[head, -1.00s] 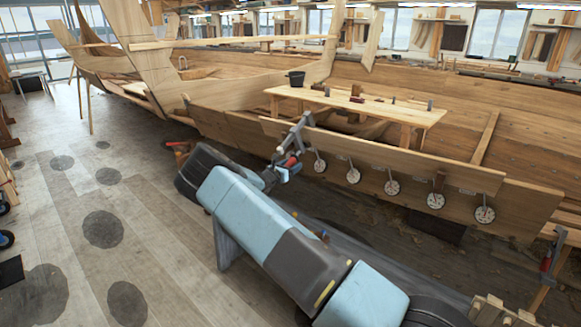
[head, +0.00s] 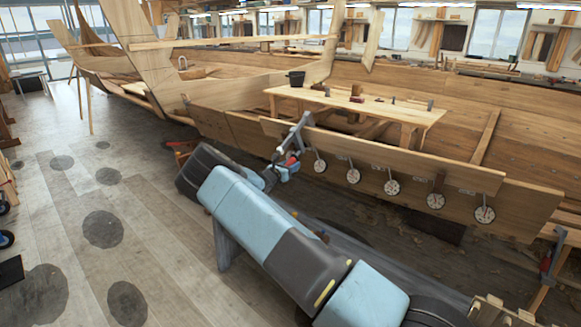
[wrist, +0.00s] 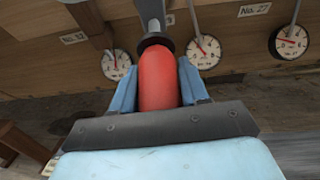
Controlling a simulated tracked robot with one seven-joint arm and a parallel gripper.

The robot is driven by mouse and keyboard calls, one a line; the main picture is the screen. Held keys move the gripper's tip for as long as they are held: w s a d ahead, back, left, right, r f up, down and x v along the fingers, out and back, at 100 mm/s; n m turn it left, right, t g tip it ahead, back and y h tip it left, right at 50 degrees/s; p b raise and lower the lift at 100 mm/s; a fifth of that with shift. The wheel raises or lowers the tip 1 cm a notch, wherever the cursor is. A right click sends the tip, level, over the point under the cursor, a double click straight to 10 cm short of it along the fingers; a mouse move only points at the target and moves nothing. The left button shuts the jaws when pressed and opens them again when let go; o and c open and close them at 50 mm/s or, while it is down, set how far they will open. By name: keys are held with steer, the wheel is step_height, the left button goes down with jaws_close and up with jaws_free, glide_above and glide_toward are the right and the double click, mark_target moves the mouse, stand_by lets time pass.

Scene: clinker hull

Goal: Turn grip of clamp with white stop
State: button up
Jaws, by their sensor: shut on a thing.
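My gripper (wrist: 160,92) is shut on a red clamp grip (wrist: 158,78), one blue finger on each side of it in the wrist view. A dark collar and grey screw of the clamp rise from the grip's far end. In the head view the grey clamp (head: 299,133) hangs over the upper edge of the hull plank (head: 375,150), and my gripper (head: 287,168) is at its lower end. The red grip is mostly hidden there by my gripper. I cannot make out a white stop on this clamp.
Several round dial gauges (head: 392,187) hang in a row along the plank, right of the clamp. More dials (wrist: 204,51) and number labels are close beyond my fingers. A workbench (head: 360,104) stands behind. The floor at left (head: 65,200) is mostly clear.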

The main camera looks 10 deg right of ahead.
steer(key=shift+n+g+h, duration=1.1)
steer(key=shift+g, duration=0.1)
steer(key=shift+s+d+r+n+g+h, duration=0.1)
steer(key=shift+n+g+h, duration=0.4)
steer(key=shift+n, duration=0.1)
steer(key=shift+s+r+n+g+h, duration=0.1)
steer(key=shift+n+g+h, duration=0.3)
steer(key=shift+n+h, duration=0.15)
steer(key=o, duration=1)
steer(key=shift+f, duration=0.1)
steer(key=shift+c, duration=0.2)
steer(key=v, duration=1.3)
steer(key=shift+a+f, duration=0.2)
steer(key=shift+a, duration=0.15)
